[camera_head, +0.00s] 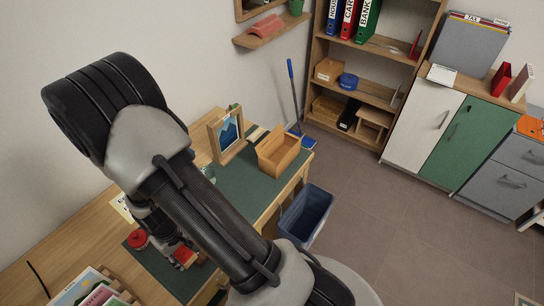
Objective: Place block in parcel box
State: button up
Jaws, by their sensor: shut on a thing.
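The parcel box (284,161) is an open, light brown box on the far right end of the desk's green mat. My gripper (180,248) is low over the near part of the mat, to the left of and nearer than the box, partly hidden behind my own arm. It is shut on a small red block (184,257). I cannot tell whether the block touches the mat.
A picture frame (227,136) stands left of the box. A round red thing (137,239) is left of my gripper. Books (93,288) lie at the near left. A blue bin (306,214) stands on the floor beside the desk. Shelves and cabinets stand behind.

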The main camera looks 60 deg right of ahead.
aim_at(280, 154)
jog(key=k+l, duration=0.1)
jog(key=l, duration=0.4)
jog(key=k+l, duration=0.1)
jog(key=l, duration=0.35)
jog(key=k+l, duration=0.1)
jog(key=l, duration=0.4)
jog(key=k+l, duration=0.1)
jog(key=l, duration=0.35)
jog(key=k+l, duration=0.1)
jog(key=l, duration=0.4)
